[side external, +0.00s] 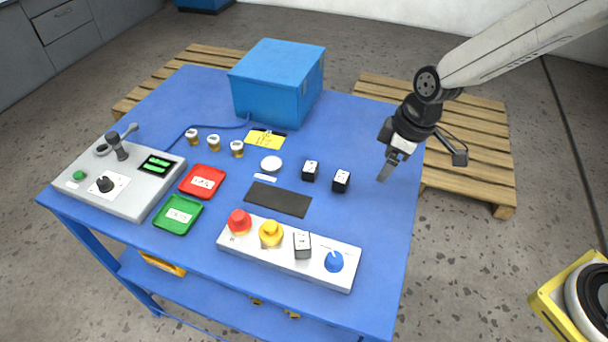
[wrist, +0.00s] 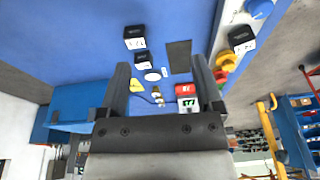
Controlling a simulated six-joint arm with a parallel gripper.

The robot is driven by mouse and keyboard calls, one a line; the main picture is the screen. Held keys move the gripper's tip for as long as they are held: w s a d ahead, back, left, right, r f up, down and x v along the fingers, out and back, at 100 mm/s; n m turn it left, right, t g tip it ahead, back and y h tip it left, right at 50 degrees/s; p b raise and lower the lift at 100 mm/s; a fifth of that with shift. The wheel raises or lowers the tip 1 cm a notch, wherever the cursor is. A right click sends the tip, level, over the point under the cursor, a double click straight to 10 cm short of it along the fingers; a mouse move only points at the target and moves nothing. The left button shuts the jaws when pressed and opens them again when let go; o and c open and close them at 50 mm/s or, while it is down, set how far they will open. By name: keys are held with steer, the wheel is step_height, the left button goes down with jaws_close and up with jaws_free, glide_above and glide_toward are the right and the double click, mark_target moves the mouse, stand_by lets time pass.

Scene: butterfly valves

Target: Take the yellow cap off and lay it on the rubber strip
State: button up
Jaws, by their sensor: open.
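The yellow cap (side external: 270,232) sits on a light grey panel (side external: 315,270), between a red cap (side external: 239,221) and a white-topped black block (side external: 302,243). In the wrist view the yellow cap (wrist: 227,63) shows right of the fingers. The black rubber strip (side external: 278,198) lies flat and bare on the blue table behind the panel; it also shows in the wrist view (wrist: 179,57). My gripper (side external: 385,172) is above the table's right side, apart from cap and strip. Its two fingers (wrist: 161,70) are spread with nothing held between them.
A blue knob (side external: 334,261) is on the panel's right end. Two black blocks (side external: 326,176) and a white disc (side external: 271,164) stand behind the strip. Red (side external: 202,181) and green (side external: 178,214) trays lie left. A blue box (side external: 277,85) stands at the back. The table's right side is clear.

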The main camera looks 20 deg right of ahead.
steer(key=w+a+f+n+y, duration=0.1)
steer(key=a+n, duration=0.2)
steer(key=a, duration=0.2)
steer(key=w+a+f+n, duration=0.1)
steer(key=w+a+n, duration=0.1)
steer(key=a, duration=0.3)
steer(key=n+g+y, duration=0.1)
steer(key=n+g, duration=0.1)
steer(key=n, duration=0.3)
glide_toward(270, 225)
steer(key=f, duration=0.2)
steer(key=shift+s+a+f, duration=0.15)
steer(key=shift+a+f, duration=0.1)
steer(key=shift+f, duration=0.25)
steer(key=shift+s+a+f, duration=0.2)
steer(key=shift+a+f, duration=0.1)
steer(key=shift+f, duration=0.2)
steer(key=shift+w+x, duration=0.15)
steer(key=shift+x, duration=1.15)
steer(key=shift+w+x, duration=0.1)
steer(key=shift+x, duration=1.25)
steer(key=shift+a, duration=0.15)
steer(key=shift+r, duration=0.1)
jaws_close()
